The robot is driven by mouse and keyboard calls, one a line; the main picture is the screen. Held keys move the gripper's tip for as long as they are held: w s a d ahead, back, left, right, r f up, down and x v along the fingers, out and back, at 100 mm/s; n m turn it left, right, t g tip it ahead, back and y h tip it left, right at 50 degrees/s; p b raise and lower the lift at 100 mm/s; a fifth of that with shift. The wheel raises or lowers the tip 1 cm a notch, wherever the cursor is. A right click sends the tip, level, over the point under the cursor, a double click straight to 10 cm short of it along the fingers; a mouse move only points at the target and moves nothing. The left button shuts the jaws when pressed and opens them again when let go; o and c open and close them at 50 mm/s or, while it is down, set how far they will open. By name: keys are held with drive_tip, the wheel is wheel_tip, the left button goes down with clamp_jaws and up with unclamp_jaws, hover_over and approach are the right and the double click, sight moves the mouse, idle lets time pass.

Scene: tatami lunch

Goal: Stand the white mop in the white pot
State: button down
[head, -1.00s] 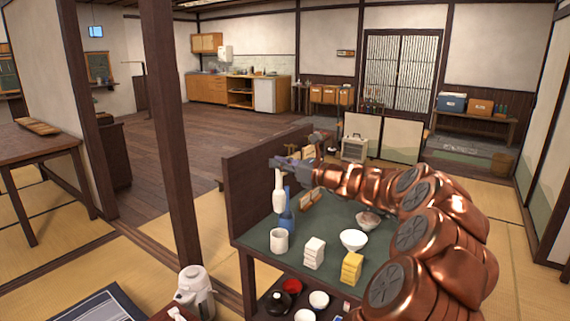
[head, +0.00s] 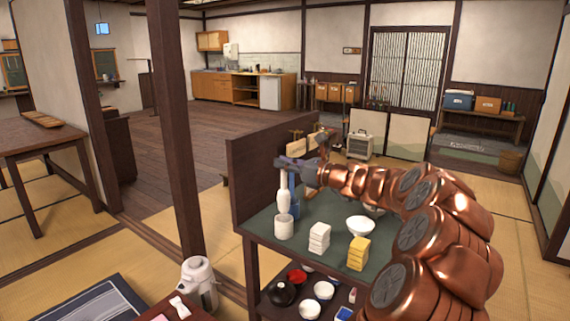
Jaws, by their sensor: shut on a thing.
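The white mop (head: 284,196) hangs upright from my gripper (head: 284,166), which is shut on its upper end. The white pot (head: 284,230) stands on the green-topped table (head: 312,262) straight below the mop. In the head view, the mop's lower end overlaps the pot's mouth. I cannot tell how deep it sits inside or whether it touches the bottom. A blue bottle (head: 294,212) stands close behind the mop, partly hidden by it.
Right of the pot stand a white stack (head: 319,238), a yellow stack (head: 358,253) and a white bowl (head: 360,226). A dark wooden panel (head: 250,180) rises along the table's left and back side. Bowls (head: 309,309) and a dark pot (head: 281,292) sit on the lower shelf.

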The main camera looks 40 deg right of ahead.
sight(286, 181)
drive_tip(key=shift+f+b, duration=0.85)
drive_tip(key=shift+f, duration=2.05)
drive_tip(key=c, duration=1.1)
unclamp_jaws()
drive_tip(key=shift+o, duration=0.2)
drive_tip(key=v, duration=1.2)
